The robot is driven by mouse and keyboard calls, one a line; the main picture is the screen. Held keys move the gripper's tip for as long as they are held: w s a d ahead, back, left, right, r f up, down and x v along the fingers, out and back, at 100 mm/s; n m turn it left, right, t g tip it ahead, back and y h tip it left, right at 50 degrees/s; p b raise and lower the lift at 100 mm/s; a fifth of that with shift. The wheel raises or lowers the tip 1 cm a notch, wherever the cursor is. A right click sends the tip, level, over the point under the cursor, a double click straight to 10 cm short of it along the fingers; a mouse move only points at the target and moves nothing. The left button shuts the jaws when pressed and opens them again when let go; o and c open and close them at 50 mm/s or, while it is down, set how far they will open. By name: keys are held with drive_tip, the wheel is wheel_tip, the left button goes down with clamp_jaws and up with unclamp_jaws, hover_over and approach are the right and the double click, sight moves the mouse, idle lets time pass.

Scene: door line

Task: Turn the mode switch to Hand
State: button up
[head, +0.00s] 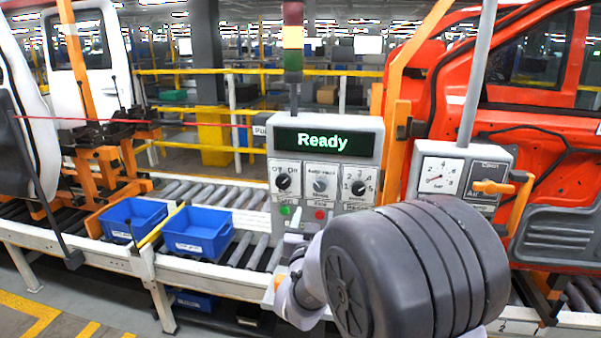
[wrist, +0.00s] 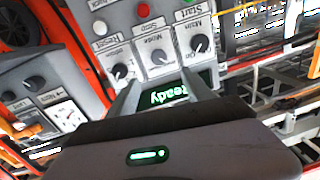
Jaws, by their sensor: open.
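The control panel (head: 326,137) has a lit display reading "Ready". Below it are three knobs in a row. The mode switch is the grey middle knob (head: 320,186), under small lettering that seems to read Auto and Hand; I cannot tell its pointer's direction. In the wrist view the panel is upside down and the mode switch (wrist: 158,57) sits in the middle plate. My gripper (wrist: 160,78) is open, its two fingers spread in front of the panel towards the middle knob, apart from it and with nothing between them. In the head view my arm hides most of the gripper.
Black knobs flank the mode switch, the On/Off knob (head: 283,182) and the numbered knob (head: 358,188). Green (head: 285,210) and red (head: 320,214) buttons sit below. A gauge box (head: 462,178) with an orange handle stands right. Blue bins (head: 198,246) rest on the conveyor left.

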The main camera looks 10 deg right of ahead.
sight(319, 187)
drive_tip(key=x, duration=0.5)
drive_tip(key=p+x, duration=0.1)
drive_tip(key=x, duration=0.4)
drive_tip(key=p+x, duration=0.1)
drive_tip(key=x, duration=0.4)
drive_tip(key=shift+w+d, duration=0.35)
drive_tip(key=shift+d, duration=0.05)
clamp_jaws()
drive_tip(key=shift+f, duration=0.1)
drive_tip(key=shift+b, duration=0.4)
drive_tip(key=m+b, duration=0.1)
drive_tip(key=b, duration=0.2)
drive_tip(key=f+m+b, duration=0.1)
drive_tip(key=b, duration=0.2)
drive_tip(key=shift+m, duration=0.3)
drive_tip(key=m+b, duration=0.4)
drive_tip(key=b, duration=0.4)
drive_tip(key=shift+a+r+m+b, duration=0.1)
drive_tip(key=shift+m+b, duration=0.2)
drive_tip(key=shift+b, duration=0.05)
drive_tip(key=m+h+b, duration=0.1)
drive_tip(key=m+b, duration=0.3)
drive_tip(key=shift+r+m+b, duration=0.15)
drive_tip(key=shift+m+b, duration=0.25)
drive_tip(key=shift+r+m+t+h+b, duration=0.15)
drive_tip(key=shift+m+b, duration=0.55)
drive_tip(key=shift+m, duration=0.5)
drive_tip(key=shift+r+m+t+h+b, duration=0.15)
drive_tip(key=shift+m+b, duration=0.55)
drive_tip(key=shift+m, duration=0.5)
